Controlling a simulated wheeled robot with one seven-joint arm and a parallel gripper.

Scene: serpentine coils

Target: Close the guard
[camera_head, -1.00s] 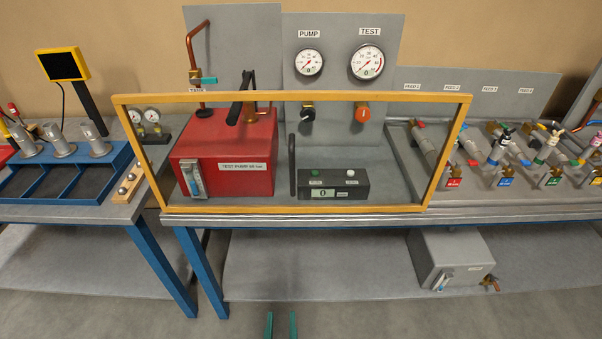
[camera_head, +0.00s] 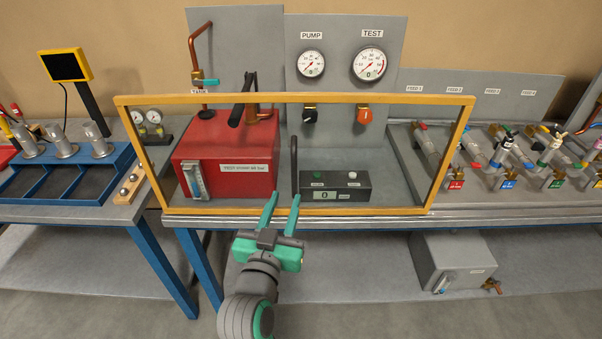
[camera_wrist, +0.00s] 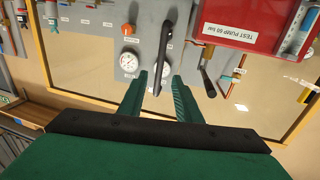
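The guard (camera_head: 300,99) is a clear panel in a yellow-orange frame. It stands in front of the red test pump (camera_head: 235,150) and a small dark box with a readout (camera_head: 335,187). A black upright bar handle (camera_head: 294,165) shows at the middle of the guard. My gripper (camera_head: 285,197) is open and empty, just below that handle in the head view. In the wrist view, the handle (camera_wrist: 165,45) runs in line with the gap between the fingertips (camera_wrist: 160,78). The fingers do not appear closed on it; I cannot tell the remaining depth.
A grey back panel carries the PUMP gauge (camera_head: 311,63) and TEST gauge (camera_head: 369,63). Feed valves (camera_head: 510,150) are on the right of the bench. A blue tray (camera_head: 70,180) is at the left. A grey box (camera_head: 452,262) sits on the low shelf. The floor in front is clear.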

